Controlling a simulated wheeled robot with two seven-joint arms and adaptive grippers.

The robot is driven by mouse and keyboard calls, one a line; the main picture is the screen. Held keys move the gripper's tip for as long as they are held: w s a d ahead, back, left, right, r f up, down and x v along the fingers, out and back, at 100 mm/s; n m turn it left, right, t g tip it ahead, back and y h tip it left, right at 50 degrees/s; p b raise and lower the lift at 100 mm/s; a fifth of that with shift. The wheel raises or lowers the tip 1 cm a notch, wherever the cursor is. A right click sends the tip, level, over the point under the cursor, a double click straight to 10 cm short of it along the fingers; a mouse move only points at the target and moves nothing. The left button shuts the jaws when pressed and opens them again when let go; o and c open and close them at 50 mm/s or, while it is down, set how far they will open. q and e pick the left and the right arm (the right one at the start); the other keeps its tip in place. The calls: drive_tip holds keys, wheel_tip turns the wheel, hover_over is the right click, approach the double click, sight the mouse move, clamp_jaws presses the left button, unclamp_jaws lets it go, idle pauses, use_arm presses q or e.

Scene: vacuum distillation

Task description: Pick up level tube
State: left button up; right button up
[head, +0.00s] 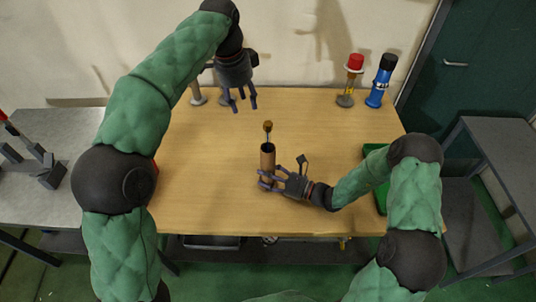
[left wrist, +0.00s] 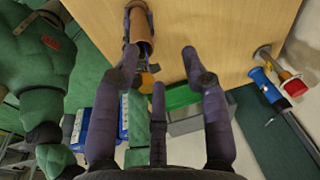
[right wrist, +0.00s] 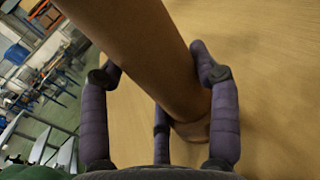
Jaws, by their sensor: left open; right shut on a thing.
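A brown tube (head: 267,158) with a dark open top stands roughly upright over the middle of the wooden table. My right gripper (head: 267,181) is shut around its lower part. In the right wrist view the tube (right wrist: 150,60) runs between the fingers, its end close to the table. A thin piece with an amber top (head: 267,127) shows just above the tube's mouth; I cannot tell whether it is in the tube or behind it. My left gripper (head: 240,105) is open and empty above the table's back. The left wrist view also shows the tube (left wrist: 143,25) and the amber piece (left wrist: 149,72).
A red-topped item (head: 354,64) on a round base and a blue bottle (head: 380,85) with a dark cap stand at the back right. Grey bases (head: 197,97) stand near my left gripper. A green tray (head: 374,153) lies at the right edge. The table's left part is clear.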

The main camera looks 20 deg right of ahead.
sight(266, 123)
use_arm(q)
drive_tip(key=shift+g, duration=0.6)
drive_tip(key=s+d, duration=0.4)
drive_tip(key=shift+s+r, duration=0.15)
drive_tip(key=shift+s, duration=0.25)
drive_tip(key=f, duration=0.3)
drive_tip(key=d+f, duration=0.1)
drive_tip(key=f, duration=0.1)
drive_tip(key=shift+s+f, duration=0.1)
drive_tip(key=shift+f, duration=0.25)
drive_tip(key=shift+d+f, duration=0.2)
drive_tip(key=shift+f, duration=1.25)
drive_tip(key=shift+d+f, duration=0.2)
drive_tip(key=shift+f, duration=1.25)
clamp_jaws()
